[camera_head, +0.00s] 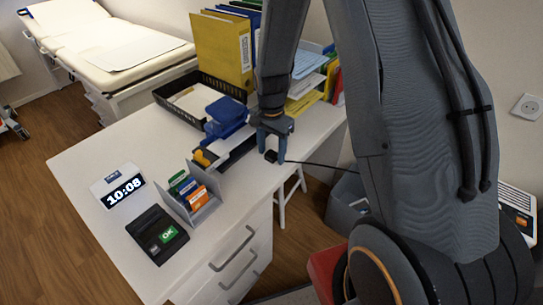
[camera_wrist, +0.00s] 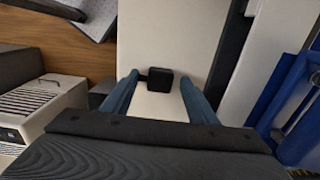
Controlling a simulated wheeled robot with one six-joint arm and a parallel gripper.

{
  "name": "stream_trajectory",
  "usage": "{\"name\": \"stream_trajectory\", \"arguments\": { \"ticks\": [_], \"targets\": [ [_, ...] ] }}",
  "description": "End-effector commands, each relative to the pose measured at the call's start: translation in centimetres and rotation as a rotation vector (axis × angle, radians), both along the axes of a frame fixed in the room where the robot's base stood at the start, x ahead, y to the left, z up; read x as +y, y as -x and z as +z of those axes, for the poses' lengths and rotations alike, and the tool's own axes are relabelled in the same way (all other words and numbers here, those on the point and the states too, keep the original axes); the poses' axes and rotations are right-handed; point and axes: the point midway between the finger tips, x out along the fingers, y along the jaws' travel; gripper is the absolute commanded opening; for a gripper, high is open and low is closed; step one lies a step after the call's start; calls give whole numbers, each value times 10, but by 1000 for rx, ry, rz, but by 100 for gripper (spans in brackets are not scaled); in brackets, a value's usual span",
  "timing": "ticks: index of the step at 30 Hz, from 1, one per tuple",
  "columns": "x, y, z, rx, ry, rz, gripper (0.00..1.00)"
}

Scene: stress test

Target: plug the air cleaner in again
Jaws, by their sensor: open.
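A small black plug (camera_head: 271,156) lies on the white desk near its right edge, and its thin black cable runs off to the right past the edge. The plug (camera_wrist: 160,80) also shows in the wrist view, just beyond and between the fingertips. My gripper (camera_head: 271,153) is open over the plug, pointing down, with one blue finger on each side; I cannot tell if they touch it. A wall socket (camera_head: 527,106) is on the wall at the far right. A white slatted appliance (camera_head: 517,207), perhaps the air cleaner, stands at the right, partly hidden by my arm.
The desk (camera_head: 95,180) holds a clock (camera_head: 123,190), a black card terminal (camera_head: 158,236), a card holder (camera_head: 190,198), a black tray (camera_head: 172,103) and binders (camera_head: 222,48). A grey bin (camera_head: 346,203) stands right of the desk.

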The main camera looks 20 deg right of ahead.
Motion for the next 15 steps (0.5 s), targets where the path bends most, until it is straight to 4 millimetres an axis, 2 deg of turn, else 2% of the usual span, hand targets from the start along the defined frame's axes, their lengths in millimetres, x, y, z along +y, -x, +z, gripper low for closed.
{"name": "stream_trajectory", "arguments": {
  "ticks": [5, 12, 13, 15],
  "targets": [
    [0, 0, 0, 0, 0, 0, 53],
    [0, 0, 0, 0, 0, 0, 14],
    [0, 0, 0, 0, 0, 0, 11],
    [0, 0, 1, 0, 0, 0, 11]
  ]
}}
